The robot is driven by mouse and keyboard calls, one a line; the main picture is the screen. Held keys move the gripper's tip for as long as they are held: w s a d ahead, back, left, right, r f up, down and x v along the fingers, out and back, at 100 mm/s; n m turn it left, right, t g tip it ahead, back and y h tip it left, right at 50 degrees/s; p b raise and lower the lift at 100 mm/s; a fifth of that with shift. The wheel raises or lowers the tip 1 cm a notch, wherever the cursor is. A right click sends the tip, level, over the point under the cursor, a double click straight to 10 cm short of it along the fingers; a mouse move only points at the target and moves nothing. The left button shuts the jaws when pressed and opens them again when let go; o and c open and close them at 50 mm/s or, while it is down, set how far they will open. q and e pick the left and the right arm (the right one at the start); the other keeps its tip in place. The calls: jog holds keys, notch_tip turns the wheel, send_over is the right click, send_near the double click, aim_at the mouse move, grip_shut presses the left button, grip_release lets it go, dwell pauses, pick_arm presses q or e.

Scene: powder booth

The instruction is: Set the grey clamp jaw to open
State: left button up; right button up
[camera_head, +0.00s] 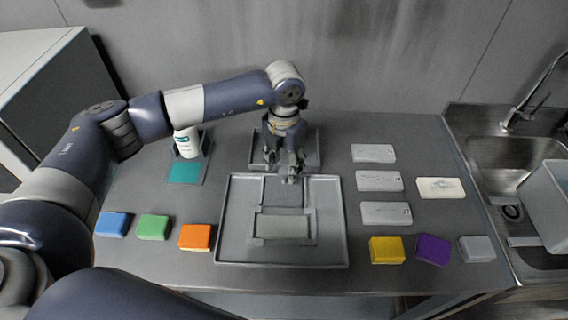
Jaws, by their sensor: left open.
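A grey clamp fixture (313,228) sits inside a shallow grey tray (230,245) at the middle of the table. It has a frame around a paler flat plate (284,227) and a darker plate (283,192) behind it. I cannot tell for sure which part is the jaw, or how it is set. My left gripper (286,172) points down above the back edge of the tray, just behind the fixture. It is open, with nothing seen between its fingers. My right gripper is not in view.
A smaller grey tray (312,160) lies behind the gripper. A white bottle (187,143) stands by a teal pad (185,172). Blue (113,224), green (153,227) and orange (195,237) blocks lie left. Pale plates (380,181), a yellow block (386,250) and a sink (500,150) are right.

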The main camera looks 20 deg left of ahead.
pick_arm(q)
notch_tip(320, 180, up, 11)
jog(key=shift+r, duration=0.2)
jog(key=shift+w, duration=0.1)
dwell(0.4)
